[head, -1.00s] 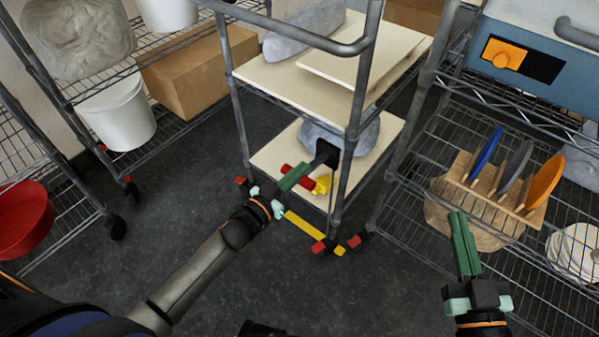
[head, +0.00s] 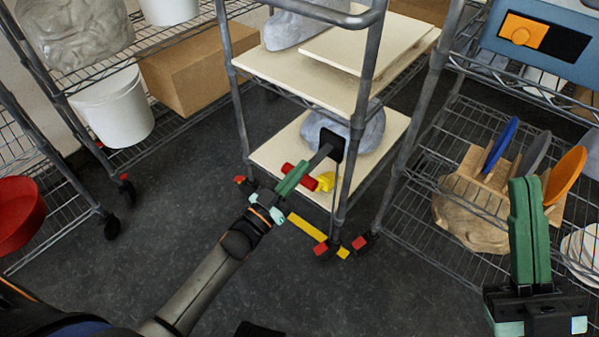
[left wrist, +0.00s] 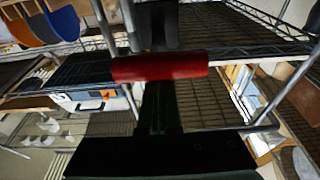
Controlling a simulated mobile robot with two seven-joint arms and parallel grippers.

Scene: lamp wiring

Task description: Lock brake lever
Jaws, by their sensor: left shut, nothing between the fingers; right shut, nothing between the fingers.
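The brake lever shows in the head view as a grey bar (head: 320,156) running down from a black mount (head: 332,144) on the cart, with a red handle (head: 309,182) across its lower end. A yellow piece (head: 326,182) sits beside the handle. My left gripper (head: 304,165) is shut and empty, its green fingers overlapping the red handle and hiding its middle. In the left wrist view the red handle (left wrist: 160,66) lies crosswise at the fingers' tips. I cannot tell whether they touch it. My right gripper (head: 523,183) is shut and empty at the right.
The grey-framed cart (head: 358,85) carries wooden shelves and grey stones. A wire rack (head: 400,215) stands at right with a plate holder (head: 470,165). Another rack at left holds a white bucket (head: 113,108) and a cardboard box (head: 185,75).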

